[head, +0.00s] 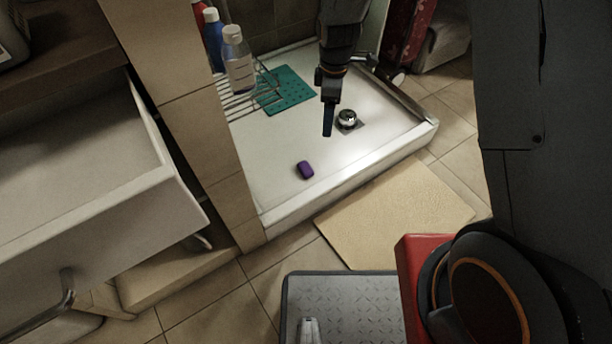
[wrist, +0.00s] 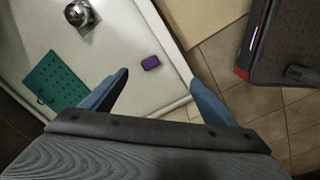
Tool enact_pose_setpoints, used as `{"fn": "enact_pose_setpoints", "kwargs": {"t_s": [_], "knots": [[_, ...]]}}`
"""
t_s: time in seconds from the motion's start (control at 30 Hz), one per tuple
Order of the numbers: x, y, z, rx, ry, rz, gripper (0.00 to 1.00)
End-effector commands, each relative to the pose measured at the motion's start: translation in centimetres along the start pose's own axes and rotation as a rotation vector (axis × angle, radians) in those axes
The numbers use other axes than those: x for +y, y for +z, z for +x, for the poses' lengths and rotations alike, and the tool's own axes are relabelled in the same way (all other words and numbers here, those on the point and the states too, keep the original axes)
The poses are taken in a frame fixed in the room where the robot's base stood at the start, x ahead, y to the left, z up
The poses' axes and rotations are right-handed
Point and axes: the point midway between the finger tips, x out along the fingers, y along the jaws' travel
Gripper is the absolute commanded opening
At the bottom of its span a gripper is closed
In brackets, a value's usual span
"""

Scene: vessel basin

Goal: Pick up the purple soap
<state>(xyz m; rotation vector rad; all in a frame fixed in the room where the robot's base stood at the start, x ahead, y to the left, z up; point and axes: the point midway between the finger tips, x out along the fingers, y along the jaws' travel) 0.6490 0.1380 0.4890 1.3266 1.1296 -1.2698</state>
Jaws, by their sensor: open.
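The purple soap (head: 305,170) lies on the white floor of the shower basin (head: 275,190), near its front rim. It also shows in the wrist view (wrist: 150,62), ahead of and between the two blue fingers. My gripper (head: 328,122) points down over the basin, behind and to the right of the soap in the head view. In the wrist view my gripper (wrist: 160,82) has its fingers spread apart, with nothing between them. The soap is apart from both fingers and fully visible.
A round metal drain (head: 347,118) sits right of the soap. A teal mat (head: 286,90) and a wire rack (head: 240,100) with bottles (head: 236,62) are at the back left. The tiled wall edge (head: 215,135) bounds the left; a beige mat (head: 392,212) lies outside.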

Motion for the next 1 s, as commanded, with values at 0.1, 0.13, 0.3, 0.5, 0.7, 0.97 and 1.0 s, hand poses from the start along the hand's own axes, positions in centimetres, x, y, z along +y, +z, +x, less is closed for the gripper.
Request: {"fn": "enact_pose_setpoints", "kwargs": {"t_s": [0.1, 0.13, 0.3, 0.5, 0.7, 0.97, 1.0], "knots": [[1.5, -1.8, 6.9, -0.003, -0.011, -0.131, 0.8], [1.8, -2.2, 8.4, -0.003, -0.013, -0.165, 0.8], [3.2, -4.4, 16.3, -0.005, -0.025, -0.353, 0.8], [4.1, -6.4, 23.1, -0.004, -0.033, -0.521, 0.8], [4.3, -7.2, 25.9, -0.003, -0.037, -0.596, 0.8], [4.2, -7.2, 28.4, -0.003, -0.038, -0.603, 0.8], [4.2, -7.2, 28.6, -0.003, -0.037, -0.603, 0.8]]}}
